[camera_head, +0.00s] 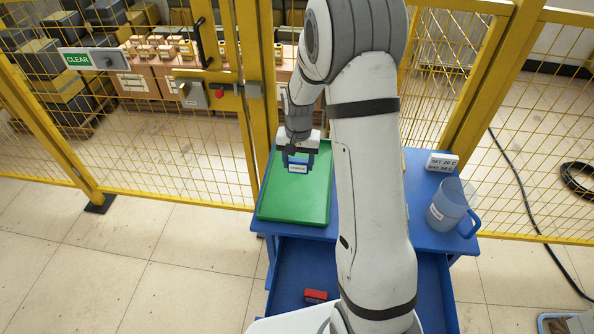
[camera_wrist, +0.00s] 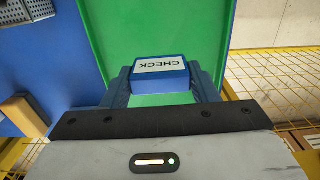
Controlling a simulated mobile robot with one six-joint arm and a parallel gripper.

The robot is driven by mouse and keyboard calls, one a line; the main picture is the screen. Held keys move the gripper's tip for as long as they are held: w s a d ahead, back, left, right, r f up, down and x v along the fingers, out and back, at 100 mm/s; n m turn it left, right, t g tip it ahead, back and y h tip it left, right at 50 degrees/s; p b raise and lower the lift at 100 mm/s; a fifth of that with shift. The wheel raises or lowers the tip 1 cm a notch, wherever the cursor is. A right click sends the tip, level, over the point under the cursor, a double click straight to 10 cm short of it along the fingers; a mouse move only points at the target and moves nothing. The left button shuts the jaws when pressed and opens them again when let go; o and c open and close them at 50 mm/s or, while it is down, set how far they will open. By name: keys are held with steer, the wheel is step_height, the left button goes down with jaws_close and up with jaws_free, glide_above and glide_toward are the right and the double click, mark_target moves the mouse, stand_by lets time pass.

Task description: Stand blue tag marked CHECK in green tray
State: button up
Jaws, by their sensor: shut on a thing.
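The blue tag (camera_wrist: 160,76) has a white label reading CHECK and sits between the two fingers of my gripper (camera_wrist: 162,84) in the wrist view. My gripper is shut on it. In the head view my gripper (camera_head: 298,160) and the tag (camera_head: 298,168) are over the upper part of the green tray (camera_head: 295,205). The tray lies on the blue cart and is otherwise empty where it shows. I cannot tell whether the tag touches the tray floor.
A blue jug (camera_head: 448,208) and a small display block (camera_head: 441,162) stand on the cart's right side. A red object (camera_head: 315,296) lies on the lower shelf (camera_head: 290,270). Yellow mesh fencing (camera_head: 160,150) stands close behind the cart. My arm hides the cart's middle.

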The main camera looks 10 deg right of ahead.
mark_target(298, 173)
steer(key=shift+w+f, duration=0.1)
steer(key=shift+f, duration=2.7)
steer(key=shift+f, duration=0.25)
steer(key=o, duration=1)
steer(key=shift+r, duration=0.1)
